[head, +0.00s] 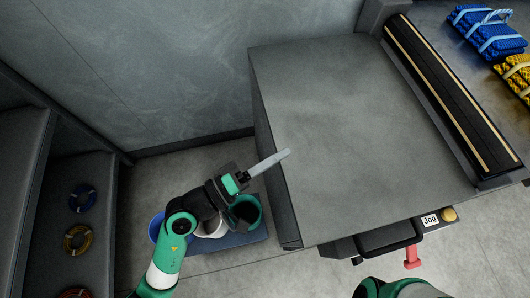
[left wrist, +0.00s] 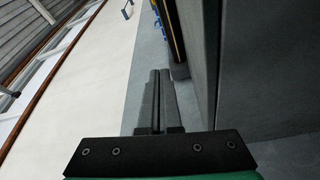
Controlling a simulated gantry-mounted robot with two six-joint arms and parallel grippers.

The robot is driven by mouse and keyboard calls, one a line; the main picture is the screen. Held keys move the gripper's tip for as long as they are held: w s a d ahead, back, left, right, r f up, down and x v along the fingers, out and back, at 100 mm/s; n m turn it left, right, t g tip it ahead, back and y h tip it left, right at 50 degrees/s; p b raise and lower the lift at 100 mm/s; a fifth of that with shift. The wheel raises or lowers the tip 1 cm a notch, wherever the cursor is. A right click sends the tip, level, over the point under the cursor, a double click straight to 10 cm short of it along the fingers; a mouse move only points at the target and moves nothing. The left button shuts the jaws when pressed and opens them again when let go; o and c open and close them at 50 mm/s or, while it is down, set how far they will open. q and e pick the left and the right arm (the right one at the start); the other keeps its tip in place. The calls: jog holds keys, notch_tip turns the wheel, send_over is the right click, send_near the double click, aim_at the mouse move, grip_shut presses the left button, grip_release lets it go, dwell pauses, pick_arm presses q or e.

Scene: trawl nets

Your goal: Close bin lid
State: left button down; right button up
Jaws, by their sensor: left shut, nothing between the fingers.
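A large grey box-like body with a flat top panel (head: 350,130) fills the middle of the head view. The panel lies flat from this angle, and I cannot tell for certain whether it is the bin lid. My left gripper (head: 270,161) is at the panel's left edge, its fingers pointing right and overlapping that edge in the picture. I cannot tell whether they touch it. In the left wrist view its fingers (left wrist: 158,100) are together and empty, with a dark grey wall (left wrist: 268,70) to their right.
A teal bucket (head: 252,204) and a blue bucket (head: 154,228) stand on a blue-grey base under my left arm. A roller (head: 450,95), a "Jog" panel (head: 436,218) and a red handle (head: 412,257) are at right. Rope coils (head: 77,238) sit on the left shelf.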

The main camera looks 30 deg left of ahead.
pick_arm(q)
notch_tip(320, 180, up, 6)
jog(key=p, duration=0.6)
jog(key=s+a+f+b, duration=0.2)
jog(key=s+a+f, duration=0.3)
jog(key=s+a, duration=0.1)
jog(key=shift+a+f+b, duration=0.15)
jog(key=shift+a+b, duration=0.25)
jog(key=shift+a, duration=0.3)
jog(key=shift+w, duration=0.1)
